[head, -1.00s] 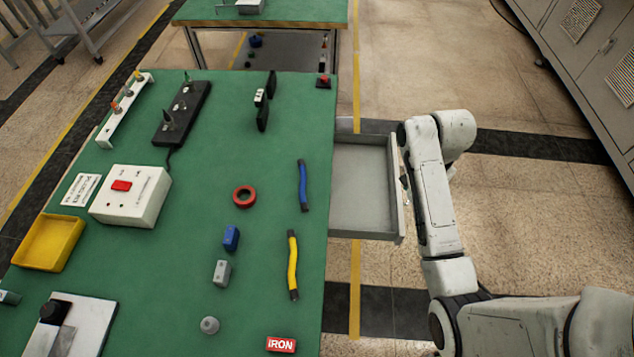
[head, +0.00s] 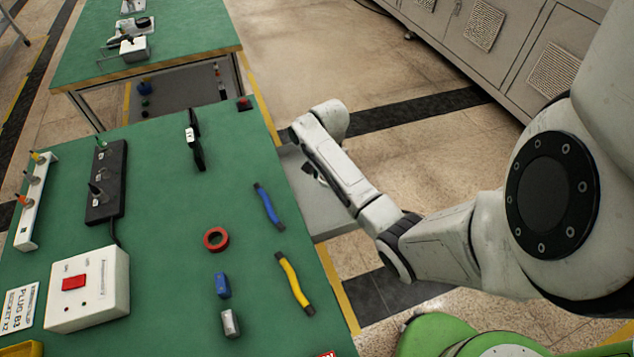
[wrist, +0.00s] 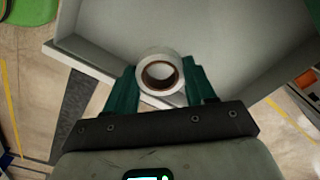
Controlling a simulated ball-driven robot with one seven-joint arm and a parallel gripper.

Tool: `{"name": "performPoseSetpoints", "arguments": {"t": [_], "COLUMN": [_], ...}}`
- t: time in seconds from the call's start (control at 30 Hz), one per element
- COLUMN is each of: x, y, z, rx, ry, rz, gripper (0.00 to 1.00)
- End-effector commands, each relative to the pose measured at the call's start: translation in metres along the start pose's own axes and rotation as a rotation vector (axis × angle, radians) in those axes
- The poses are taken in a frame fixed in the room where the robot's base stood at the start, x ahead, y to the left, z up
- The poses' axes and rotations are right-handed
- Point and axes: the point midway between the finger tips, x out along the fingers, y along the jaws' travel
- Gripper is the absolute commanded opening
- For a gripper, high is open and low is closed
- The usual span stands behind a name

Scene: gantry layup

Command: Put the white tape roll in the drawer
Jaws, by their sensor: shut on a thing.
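The white tape roll (wrist: 158,53) is between the two green fingers of my gripper (wrist: 162,82) in the wrist view. My gripper is shut on it, and the roll's brown inner core faces the camera. The grey drawer (wrist: 225,45) spreads out behind the roll and fingers, with its bare floor and walls in sight. In the head view the open drawer (head: 326,214) juts out from the right side of the green bench. My arm crosses in front of it and hides much of it. The roll cannot be made out clearly there.
The green bench (head: 160,270) holds a red ring (head: 216,239), a blue tool (head: 268,205), a yellow tool (head: 295,283), small blocks and a white switch box (head: 88,290). Grey cabinets (head: 490,35) stand at the back right. Floor lies open between.

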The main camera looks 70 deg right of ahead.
Motion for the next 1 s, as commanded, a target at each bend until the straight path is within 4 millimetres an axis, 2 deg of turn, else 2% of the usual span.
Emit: {"name": "performPoseSetpoints", "arguments": {"t": [0.03, 0.2, 0.47, 0.57, 0.7, 1.0], "x": [0.012, 0.036, 0.050, 0.059, 0.081, 0.087], "y": [-0.005, -0.021, -0.032, -0.037, -0.036, -0.036], "z": [-0.004, -0.016, -0.022, -0.027, -0.025, -0.025], "rx": [-0.001, -0.001, -0.001, -0.001, -0.001, 0.000], "ry": [0.000, 0.000, -0.002, 0.001, -0.002, -0.002], "rz": [0.006, 0.005, 0.001, 0.003, 0.003, 0.000], "gripper": [0.25, 0.25, 0.25, 0.25, 0.25, 0.25]}}
